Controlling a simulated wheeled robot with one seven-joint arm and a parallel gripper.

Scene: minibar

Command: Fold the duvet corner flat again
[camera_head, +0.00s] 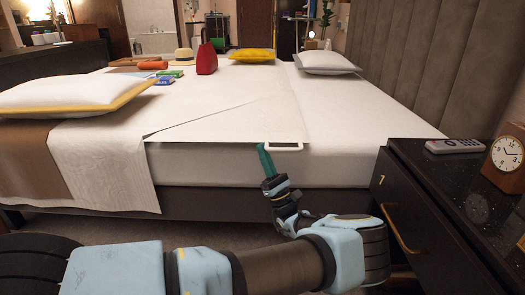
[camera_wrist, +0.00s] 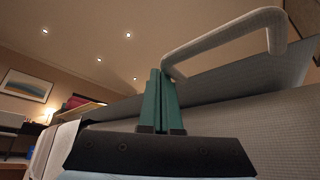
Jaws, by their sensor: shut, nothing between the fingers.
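The bed's white duvet (camera_head: 220,105) has a triangular corner panel (camera_head: 235,122) whose front edge lies near the bed's front edge. A white loop handle (camera_head: 285,147) sticks out from that edge; it also shows large in the wrist view (camera_wrist: 225,38), above and right of my fingers. My gripper (camera_head: 262,147) has teal fingers, shut and empty, at the bed's front edge just left of the handle. In the wrist view the closed fingertips (camera_wrist: 158,72) are by the handle's near end. I cannot tell whether they touch it. The panel's underside (camera_wrist: 250,80) shows behind the handle.
A black nightstand (camera_head: 430,200) with a remote (camera_head: 455,146) and clock (camera_head: 507,152) stands right of my arm. A yellow-edged pillow (camera_head: 75,95), a red bag (camera_head: 206,58) and a hat (camera_head: 182,57) lie on the bed. The duvet's middle is clear.

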